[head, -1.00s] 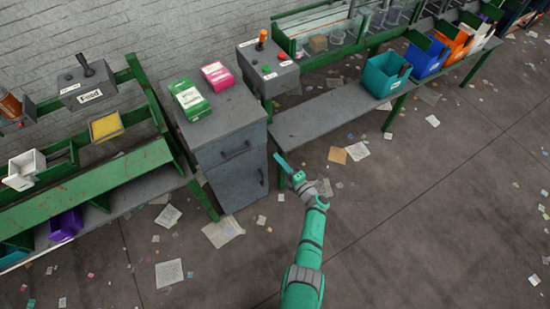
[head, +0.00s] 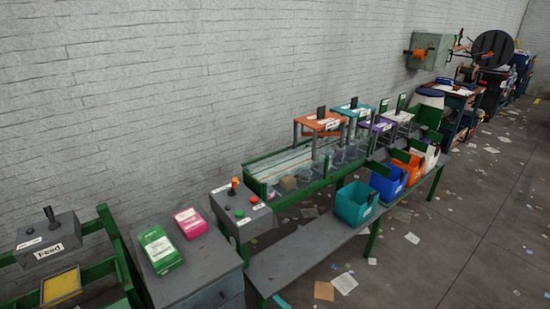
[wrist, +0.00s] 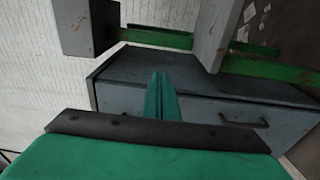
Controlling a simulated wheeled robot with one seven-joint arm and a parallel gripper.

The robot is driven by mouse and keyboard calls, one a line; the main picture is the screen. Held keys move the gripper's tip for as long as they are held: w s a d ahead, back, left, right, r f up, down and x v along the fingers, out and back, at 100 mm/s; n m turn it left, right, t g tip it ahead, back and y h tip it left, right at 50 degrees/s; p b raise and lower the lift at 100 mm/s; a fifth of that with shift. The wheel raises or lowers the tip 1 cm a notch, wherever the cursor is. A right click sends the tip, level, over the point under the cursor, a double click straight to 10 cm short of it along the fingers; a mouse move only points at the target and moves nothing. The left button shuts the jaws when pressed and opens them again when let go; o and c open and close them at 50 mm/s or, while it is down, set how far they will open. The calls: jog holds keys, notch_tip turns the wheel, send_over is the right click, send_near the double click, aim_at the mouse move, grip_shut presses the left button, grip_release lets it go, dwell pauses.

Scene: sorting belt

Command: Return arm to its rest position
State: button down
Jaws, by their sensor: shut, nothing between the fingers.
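My gripper (wrist: 159,78) shows in the wrist view as green fingers pressed together, with nothing between them. It points toward the grey drawer cabinet (wrist: 190,75), whose front and handles show around and behind the fingers. I cannot tell the exact gap between them. In the head view only a small teal tip of my gripper (head: 281,301) shows at the bottom edge, near the front of the grey bench (head: 300,262). The rest of my arm is out of the head view.
The cabinet top (head: 190,268) carries a green box (head: 160,250) and a pink box (head: 190,222). A control box (head: 240,208) stands beside it. Teal (head: 356,204), blue (head: 389,180) and orange (head: 409,170) bins line the bench. The floor (head: 440,235) at right is open, with scattered paper.

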jog(key=s+a+m+t+h, duration=0.2)
jog(key=s+a+m+t, duration=0.2)
jog(key=s+a+m, duration=0.4)
jog(key=s+a+r+m+t+h, duration=0.1)
jog(key=s+m+h, duration=0.25)
jog(key=s, duration=0.45)
jog(key=s+a+r+m+t+h, duration=0.15)
jog(key=s+m, duration=0.25)
jog(key=s, duration=0.4)
jog(key=s+d+r+m+g+h, duration=0.1)
jog(key=s+d+r+m, duration=0.2)
jog(key=s+r, duration=0.4)
jog(key=s+d+r+m+g+h, duration=0.2)
jog(key=s+r+m, duration=0.2)
jog(key=s+r, duration=0.4)
jog(key=s+d+r+m+g+h, duration=0.1)
jog(key=s+d+r+m+h, duration=0.1)
jog(key=s+r, duration=0.6)
jog(key=s+d+m, duration=0.1)
jog(key=s+m, duration=0.1)
jog(key=shift+s+d, duration=0.3)
jog(key=shift+s, duration=0.05)
